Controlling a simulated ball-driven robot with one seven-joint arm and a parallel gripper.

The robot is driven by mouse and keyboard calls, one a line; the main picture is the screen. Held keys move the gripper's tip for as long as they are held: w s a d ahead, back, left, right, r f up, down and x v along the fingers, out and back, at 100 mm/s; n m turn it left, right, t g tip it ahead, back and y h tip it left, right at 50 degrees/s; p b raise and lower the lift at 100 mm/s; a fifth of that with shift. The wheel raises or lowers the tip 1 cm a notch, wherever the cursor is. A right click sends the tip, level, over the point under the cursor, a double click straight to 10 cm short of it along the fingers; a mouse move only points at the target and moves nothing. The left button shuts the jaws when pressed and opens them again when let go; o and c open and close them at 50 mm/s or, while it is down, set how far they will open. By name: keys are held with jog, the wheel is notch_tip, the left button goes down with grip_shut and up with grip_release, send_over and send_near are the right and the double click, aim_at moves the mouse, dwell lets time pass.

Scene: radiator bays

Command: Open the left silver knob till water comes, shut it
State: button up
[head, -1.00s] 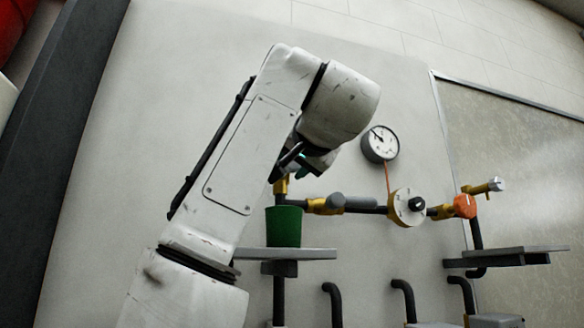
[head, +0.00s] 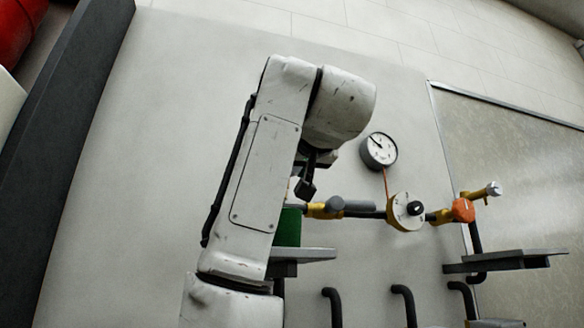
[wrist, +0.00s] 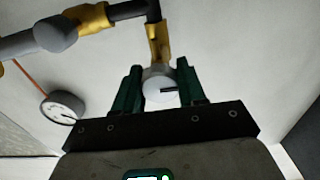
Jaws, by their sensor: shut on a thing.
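The left silver knob (wrist: 159,90) shows in the wrist view as a round, pale face with a dark mark, on a yellow valve body (wrist: 159,45). My gripper (wrist: 159,80) has its green fingers on both sides of the knob and is shut on it. In the head view my arm hides most of the gripper and the knob. A green cup (head: 288,228) stands on a grey shelf (head: 315,254) below, partly behind my arm. The cup's inside is hidden and I see no water.
To the right along the pipe are a grey-handled yellow valve (head: 325,208), a round pale disc with a black hub (head: 406,211), an orange knob (head: 463,209) and another silver knob (head: 495,188). A gauge (head: 379,151) hangs above. Another shelf (head: 505,261) stands at right.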

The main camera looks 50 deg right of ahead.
dwell(0.3)
jog(key=o, duration=1)
jog(key=shift+o, duration=0.2)
jog(key=b+v, duration=0.3)
jog(key=v, duration=0.7)
jog(key=shift+s+a+b, duration=0.3)
jog(key=shift+b, duration=0.05)
